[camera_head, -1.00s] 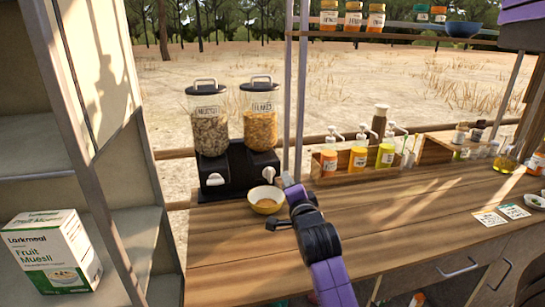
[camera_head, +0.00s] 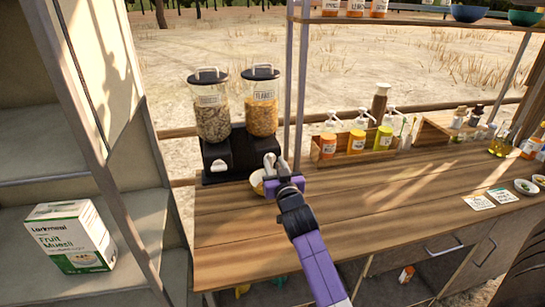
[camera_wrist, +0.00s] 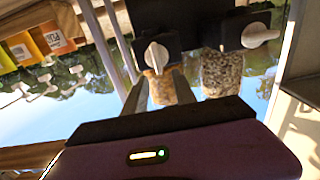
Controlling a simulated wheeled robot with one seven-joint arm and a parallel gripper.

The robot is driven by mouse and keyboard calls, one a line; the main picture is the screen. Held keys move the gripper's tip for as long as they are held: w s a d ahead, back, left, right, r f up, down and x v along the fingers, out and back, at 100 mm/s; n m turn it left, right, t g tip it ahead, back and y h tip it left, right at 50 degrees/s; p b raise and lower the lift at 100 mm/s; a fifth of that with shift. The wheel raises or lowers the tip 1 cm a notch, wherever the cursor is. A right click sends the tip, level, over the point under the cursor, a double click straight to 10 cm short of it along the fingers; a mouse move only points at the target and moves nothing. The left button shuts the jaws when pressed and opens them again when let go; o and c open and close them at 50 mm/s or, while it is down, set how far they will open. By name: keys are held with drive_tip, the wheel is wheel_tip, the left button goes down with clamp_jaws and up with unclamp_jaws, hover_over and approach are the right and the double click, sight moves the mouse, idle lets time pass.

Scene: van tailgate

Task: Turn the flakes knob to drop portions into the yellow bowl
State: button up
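The flakes dispenser (camera_head: 261,107) stands on a black base at the back left of the counter. Its white flakes knob (camera_wrist: 156,56) shows in the upside-down wrist view, its handle roughly upright in that picture. My gripper (camera_head: 275,161) is in front of the knob; in the wrist view its two fingers (camera_wrist: 162,88) are apart and point at the knob. I cannot tell whether they touch it. The yellow bowl (camera_head: 256,184) sits on the counter under the flakes outlet, mostly hidden behind my gripper in the head view.
The muesli dispenser (camera_head: 211,113) stands left of the flakes; its white knob (camera_wrist: 259,36) lies sideways. A metal post (camera_head: 299,90) rises close to the right. A wooden bottle rack (camera_head: 345,152) stands farther right. The counter's middle is clear. A shelf with a muesli box (camera_head: 70,238) is at left.

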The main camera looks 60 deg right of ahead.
sight(272, 157)
drive_tip(key=shift+x, duration=1.55)
clamp_jaws()
